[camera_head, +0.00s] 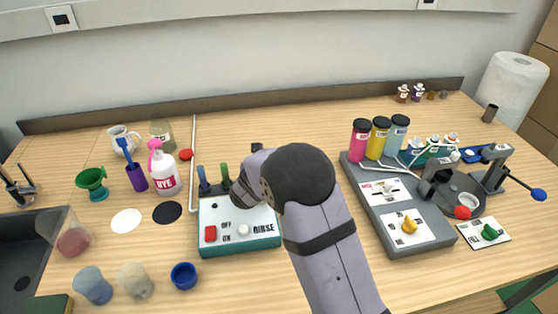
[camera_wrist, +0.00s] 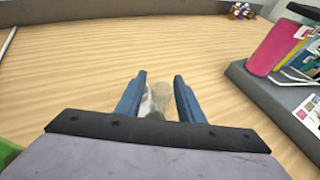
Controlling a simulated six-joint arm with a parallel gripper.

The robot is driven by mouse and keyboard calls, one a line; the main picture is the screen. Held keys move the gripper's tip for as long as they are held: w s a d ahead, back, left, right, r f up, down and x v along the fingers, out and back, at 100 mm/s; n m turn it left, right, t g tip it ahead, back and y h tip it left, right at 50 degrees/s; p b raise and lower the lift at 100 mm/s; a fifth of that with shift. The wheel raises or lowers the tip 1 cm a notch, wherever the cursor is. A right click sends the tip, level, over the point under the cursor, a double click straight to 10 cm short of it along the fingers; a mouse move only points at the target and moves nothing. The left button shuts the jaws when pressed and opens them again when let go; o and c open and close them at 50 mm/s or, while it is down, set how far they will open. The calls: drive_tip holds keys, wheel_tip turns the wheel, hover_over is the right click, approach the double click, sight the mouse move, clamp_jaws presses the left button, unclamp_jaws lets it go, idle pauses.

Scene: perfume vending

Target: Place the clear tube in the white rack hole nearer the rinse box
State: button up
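In the wrist view, my gripper (camera_wrist: 160,78) has its two blue fingers apart. A small pale, see-through shape (camera_wrist: 161,97), perhaps the clear tube, shows between them. I cannot tell whether the fingers touch it or whether it stands beyond them. In the head view, my dark wrist and grey arm cover the middle of the table and hide the fingertips. The rinse box (camera_head: 262,240), white-topped with a teal base, a red switch and a white knob, sits just left of my arm. I cannot make out the white rack in either view.
A grey tray (camera_head: 420,243) with pink, yellow and blue bottles (camera_head: 380,140) stands right of my arm. A pink-topped bottle (camera_head: 165,178), a blue cup (camera_head: 184,276) and a sink (camera_head: 30,255) lie to the left. The table behind my gripper is clear.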

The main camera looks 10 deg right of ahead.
drive_tip(key=shift+r, duration=0.15)
drive_tip(key=b+v, duration=0.1)
drive_tip(key=v, duration=1.1)
